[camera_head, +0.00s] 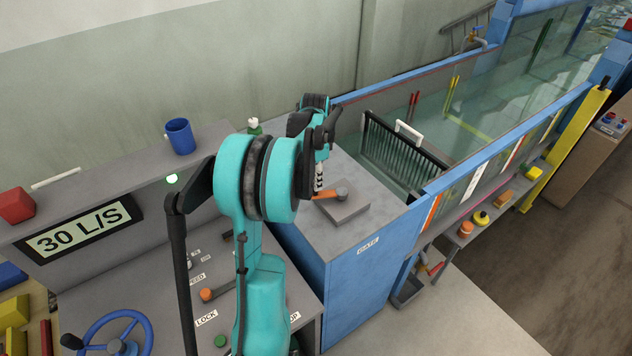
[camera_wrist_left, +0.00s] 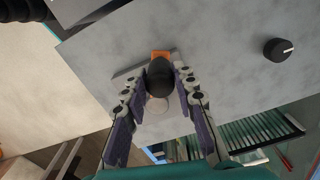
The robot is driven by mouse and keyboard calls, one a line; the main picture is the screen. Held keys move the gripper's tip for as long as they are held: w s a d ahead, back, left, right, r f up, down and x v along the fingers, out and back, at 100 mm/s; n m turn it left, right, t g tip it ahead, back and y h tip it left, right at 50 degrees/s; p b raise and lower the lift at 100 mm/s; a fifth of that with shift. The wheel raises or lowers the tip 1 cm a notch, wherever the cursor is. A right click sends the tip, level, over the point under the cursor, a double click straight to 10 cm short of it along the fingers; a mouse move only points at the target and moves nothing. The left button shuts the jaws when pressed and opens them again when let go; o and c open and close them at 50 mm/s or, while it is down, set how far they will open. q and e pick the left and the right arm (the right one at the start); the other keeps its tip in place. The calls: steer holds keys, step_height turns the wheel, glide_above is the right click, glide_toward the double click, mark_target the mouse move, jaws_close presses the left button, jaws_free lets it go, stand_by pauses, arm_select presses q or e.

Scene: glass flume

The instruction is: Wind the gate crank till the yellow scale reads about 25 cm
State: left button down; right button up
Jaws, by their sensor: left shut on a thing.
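The gate crank has an orange arm (camera_head: 327,194) on a grey block (camera_head: 347,208), on top of the blue cabinet labelled GATE (camera_head: 367,246). My left gripper (camera_head: 318,182) is over the crank's outer end. In the left wrist view its two fingers (camera_wrist_left: 160,85) close around the crank's dark knob (camera_wrist_left: 160,76), with the orange arm (camera_wrist_left: 160,54) showing behind. A thin yellow strip (camera_head: 451,95) stands upright in the flume; I cannot tell if it is the scale, and no marks are readable. My right gripper is not in view.
A black rack (camera_head: 405,152) with a white handle sits in the glass flume behind the cabinet. A console with a 30 L/S display (camera_head: 85,230), a blue handwheel (camera_head: 110,338) and a blue mug (camera_head: 180,136) stands at left.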

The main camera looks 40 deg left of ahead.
arm_select(q)
steer(key=shift+w+a, duration=0.15)
stand_by(0.3)
steer(key=c, duration=1.2)
jaws_free()
step_height(320, 180, up, 12)
steer(key=s+d+f+n+t+b, duration=0.1)
steer(key=s+d+f+t+b, duration=0.1)
steer(key=d+f+b, duration=0.45)
steer(key=s+d+f+n+t+y+b, duration=0.1)
steer(key=s+d+f+b, duration=0.15)
steer(key=d, duration=0.75)
steer(key=s+d+f+n+t+b, duration=0.1)
steer(key=s+d+f+t+b, duration=0.15)
steer(key=d+f+b, duration=0.4)
steer(key=s+d+f+n+t+h+b, duration=0.1)
steer(key=s+d+f+b, duration=0.1)
steer(key=s+d+f, duration=0.4)
steer(key=d+f, duration=0.2)
steer(key=d, duration=0.1)
steer(key=shift+s+f+n+t, duration=0.25)
steer(key=shift+n+t, duration=0.05)
steer(key=shift+t, duration=0.05)
steer(key=shift+d, duration=0.1)
stand_by(1.6)
